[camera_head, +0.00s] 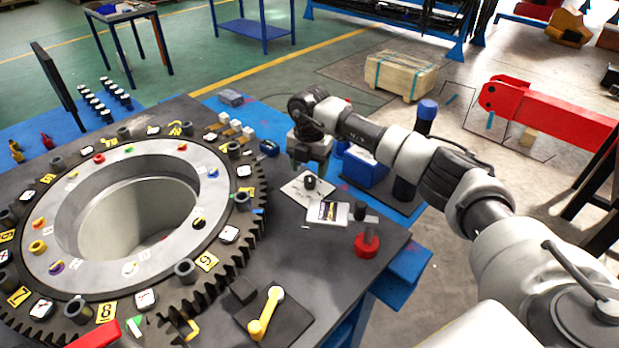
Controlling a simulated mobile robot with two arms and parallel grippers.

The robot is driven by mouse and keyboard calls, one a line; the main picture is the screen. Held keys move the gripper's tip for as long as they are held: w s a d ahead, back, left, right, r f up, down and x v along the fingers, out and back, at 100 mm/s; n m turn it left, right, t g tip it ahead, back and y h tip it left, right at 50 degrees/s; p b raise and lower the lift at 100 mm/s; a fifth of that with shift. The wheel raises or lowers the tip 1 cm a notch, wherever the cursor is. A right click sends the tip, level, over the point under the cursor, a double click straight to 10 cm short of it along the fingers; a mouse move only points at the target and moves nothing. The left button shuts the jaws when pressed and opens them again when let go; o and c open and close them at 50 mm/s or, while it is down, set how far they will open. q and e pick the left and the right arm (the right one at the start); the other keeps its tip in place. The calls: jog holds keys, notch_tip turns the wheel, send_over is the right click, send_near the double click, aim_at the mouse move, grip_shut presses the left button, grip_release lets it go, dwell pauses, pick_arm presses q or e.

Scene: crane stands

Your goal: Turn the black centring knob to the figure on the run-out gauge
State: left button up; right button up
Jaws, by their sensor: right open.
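The black centring knob (310,182) stands on a pale dial plate (294,189) on the dark bench top. What looks like the run-out gauge (327,211), a light panel with a small dark and yellow display, lies just in front of the knob. Its figure is too small to read. My right gripper (311,163) points down just above and behind the knob, open. I cannot tell whether its fingers are around the knob or only above it. My left gripper is not in view.
A large toothed ring (130,215) with numbered tags and several small parts fills the left of the bench. A yellow crank handle (264,314) is at the front.

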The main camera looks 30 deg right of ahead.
aim_at(310, 179)
notch_tip(310, 179, up, 7)
jog(key=shift+f+b, duration=0.15)
jog(key=shift+b, duration=0.25)
jog(key=shift+s, duration=0.1)
